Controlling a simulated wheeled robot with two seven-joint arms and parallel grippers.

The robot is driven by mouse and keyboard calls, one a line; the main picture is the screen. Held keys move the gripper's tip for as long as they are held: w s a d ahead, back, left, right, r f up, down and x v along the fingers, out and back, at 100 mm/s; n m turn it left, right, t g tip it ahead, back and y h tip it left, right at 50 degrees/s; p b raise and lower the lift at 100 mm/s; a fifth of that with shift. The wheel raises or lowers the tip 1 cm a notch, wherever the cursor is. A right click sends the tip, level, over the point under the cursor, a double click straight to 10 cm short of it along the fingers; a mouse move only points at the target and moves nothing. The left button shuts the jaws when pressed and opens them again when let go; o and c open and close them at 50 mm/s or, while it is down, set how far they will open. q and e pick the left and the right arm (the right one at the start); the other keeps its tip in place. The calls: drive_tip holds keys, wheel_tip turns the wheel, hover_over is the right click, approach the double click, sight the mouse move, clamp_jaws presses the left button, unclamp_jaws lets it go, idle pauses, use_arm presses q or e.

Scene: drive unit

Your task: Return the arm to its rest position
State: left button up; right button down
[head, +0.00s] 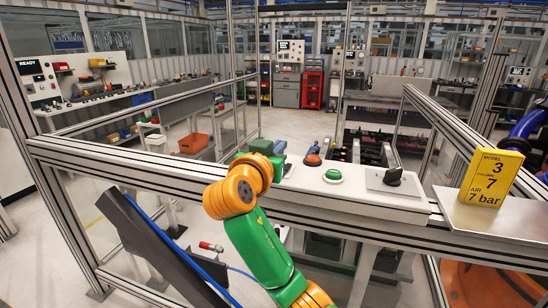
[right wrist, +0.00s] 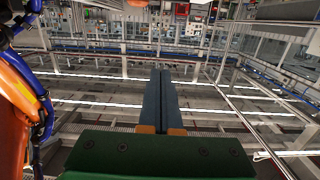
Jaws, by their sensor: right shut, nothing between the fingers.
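My right arm (head: 262,245), green with orange joints, comes up from the bottom middle of the head view and bends over the aluminium rail. My right gripper (head: 280,147) is at its far end, just above the left part of the light control panel (head: 310,186). In the right wrist view, its two blue fingers (right wrist: 161,75) lie side by side, shut, with nothing between them. Whether it touches the panel cannot be told. My left gripper is not in view.
A yellow sign (head: 490,176) stands on a plate at right. Aluminium rails (head: 130,165) frame the station. A dark sloping bar (head: 150,245) lies left of my arm.

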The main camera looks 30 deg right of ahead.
drive_tip(key=shift+s+a+r, duration=0.35)
drive_tip(key=shift+s+a, duration=0.2)
drive_tip(key=shift+a, duration=0.1)
drive_tip(key=shift+w+d, duration=0.1)
